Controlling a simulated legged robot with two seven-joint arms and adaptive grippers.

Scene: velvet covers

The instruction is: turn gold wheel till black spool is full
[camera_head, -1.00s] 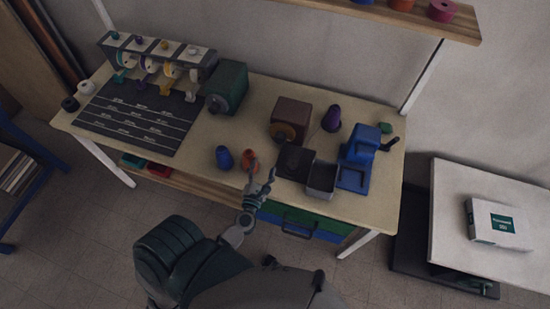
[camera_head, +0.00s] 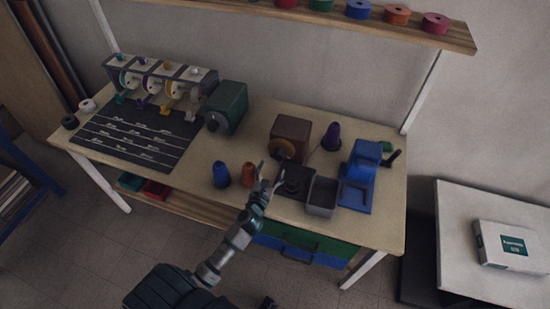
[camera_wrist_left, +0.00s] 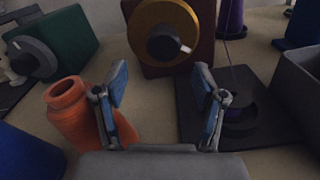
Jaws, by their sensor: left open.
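The gold wheel (camera_head: 280,150) is on the front of a brown box (camera_head: 293,130). In the left wrist view the gold wheel (camera_wrist_left: 143,20) has a black hub knob with a pale mark, straight ahead of my fingers. The black spool (camera_wrist_left: 240,116) sits on a dark flat base (camera_wrist_left: 187,100), with some purple on it and a purple thread running up from it; the right finger partly covers it. My left gripper (camera_head: 271,173) is open and empty, in front of the wheel, between the orange cone and the dark base. It also shows in the wrist view (camera_wrist_left: 162,85). My right gripper is not in view.
An orange thread cone (camera_wrist_left: 68,108) stands close by my left finger, with a blue cone (camera_head: 221,175) beside it. A purple cone (camera_head: 331,137), grey bin (camera_head: 322,197) and blue cranked device (camera_head: 361,165) stand right. A green box (camera_head: 228,105) is left.

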